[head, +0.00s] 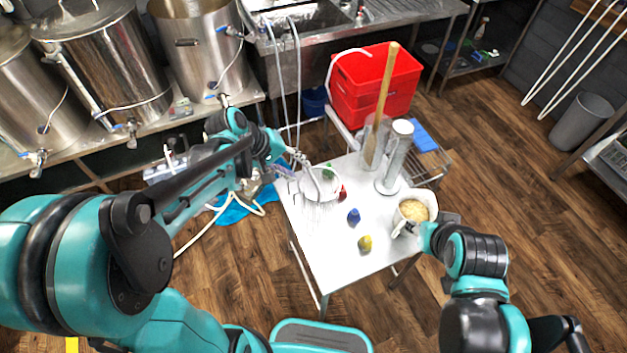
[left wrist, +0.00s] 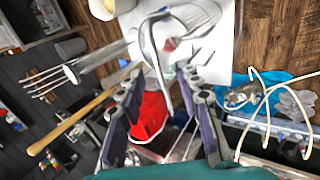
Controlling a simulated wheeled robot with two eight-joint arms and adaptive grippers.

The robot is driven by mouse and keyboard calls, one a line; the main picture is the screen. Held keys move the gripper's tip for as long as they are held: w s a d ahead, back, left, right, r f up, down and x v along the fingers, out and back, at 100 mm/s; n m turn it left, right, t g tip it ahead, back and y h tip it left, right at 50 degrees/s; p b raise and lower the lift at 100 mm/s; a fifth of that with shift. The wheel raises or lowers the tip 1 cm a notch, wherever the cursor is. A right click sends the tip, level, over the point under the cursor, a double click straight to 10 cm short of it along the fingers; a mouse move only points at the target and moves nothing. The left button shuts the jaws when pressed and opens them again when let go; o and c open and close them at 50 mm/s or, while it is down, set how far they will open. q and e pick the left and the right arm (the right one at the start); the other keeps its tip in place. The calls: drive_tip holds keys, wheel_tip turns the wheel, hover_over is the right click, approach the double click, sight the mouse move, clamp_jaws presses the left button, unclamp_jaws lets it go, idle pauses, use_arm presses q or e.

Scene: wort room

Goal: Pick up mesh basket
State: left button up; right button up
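The mesh basket (head: 322,186) is a pale wire basket at the left part of the white table. In the left wrist view its mesh (left wrist: 198,14) lies beyond my fingertips, with a curved metal handle (left wrist: 144,42) running toward the gap between them. My left gripper (head: 296,160) is at the basket's upper left rim. In the left wrist view its fingers (left wrist: 160,72) are apart, with the handle at or between them; no grip shows. My right gripper (head: 428,232) is against a white jug of grain (head: 416,208); its fingers are hidden.
The table (head: 325,260) also holds a blue bottle (head: 354,216), a yellow one (head: 365,243), a red one (head: 342,193), a metal cylinder (head: 393,160) and a clear container with a wooden paddle (head: 384,95). A red crate (head: 375,85) stands behind. Steel kettles (head: 110,70) stand at left.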

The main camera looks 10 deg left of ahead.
sight(310, 173)
use_arm(q)
drive_tip(key=shift+w+r, duration=0.1)
drive_tip(key=shift+w, duration=0.3)
drive_tip(key=x, duration=0.2)
drive_tip(key=b+x, duration=0.1)
drive_tip(key=x, duration=0.1)
drive_tip(key=b+x, duration=0.1)
drive_tip(key=x, duration=0.1)
drive_tip(key=shift+s+d+f, duration=0.15)
drive_tip(key=shift+d+f, duration=0.15)
drive_tip(key=shift+f, duration=0.05)
drive_tip(key=shift+w+d+f, duration=0.2)
drive_tip(key=shift+d+f, duration=0.15)
drive_tip(key=shift+f, duration=0.1)
clamp_jaws()
use_arm(e)
drive_tip(key=shift+s+d+f, duration=0.2)
drive_tip(key=shift+f, duration=0.55)
use_arm(q)
drive_tip(key=shift+r, duration=0.1)
